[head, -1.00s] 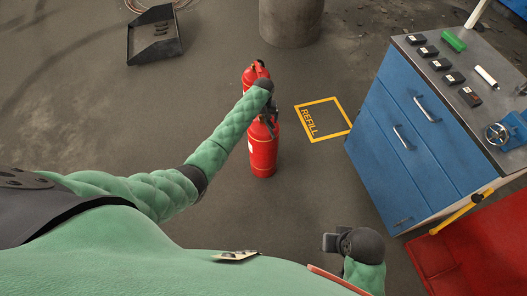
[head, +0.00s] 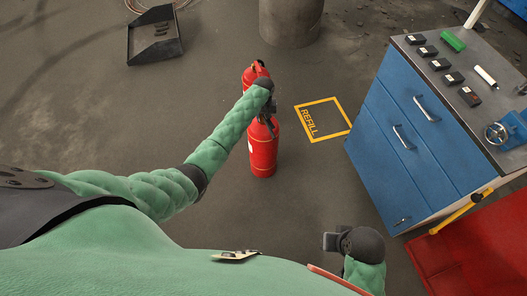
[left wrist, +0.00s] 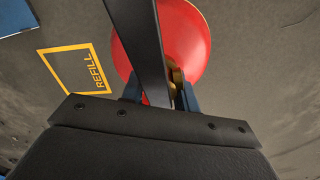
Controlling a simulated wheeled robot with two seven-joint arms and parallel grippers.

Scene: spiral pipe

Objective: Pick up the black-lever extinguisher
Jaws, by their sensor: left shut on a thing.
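The black-lever extinguisher (head: 263,153) is a red cylinder standing upright on the floor in the middle of the head view. My left gripper (head: 268,113) is at its top, and my forearm hides part of the valve. In the left wrist view, the red body (left wrist: 192,42) shows beyond the fingers, with a black lever (left wrist: 148,45) and a brass-coloured fitting. My left gripper (left wrist: 158,92) is shut on it there. A second red extinguisher (head: 249,76) with a red top stands just behind, partly hidden by my arm. My right gripper (head: 332,242) is low in the head view, its opening unclear.
A yellow REFILL square (head: 323,119) is marked on the floor to the right, empty. A blue cabinet (head: 405,140) with tools on top stands beyond it. A round grey pillar (head: 290,22) and a black dustpan (head: 153,38) are at the back.

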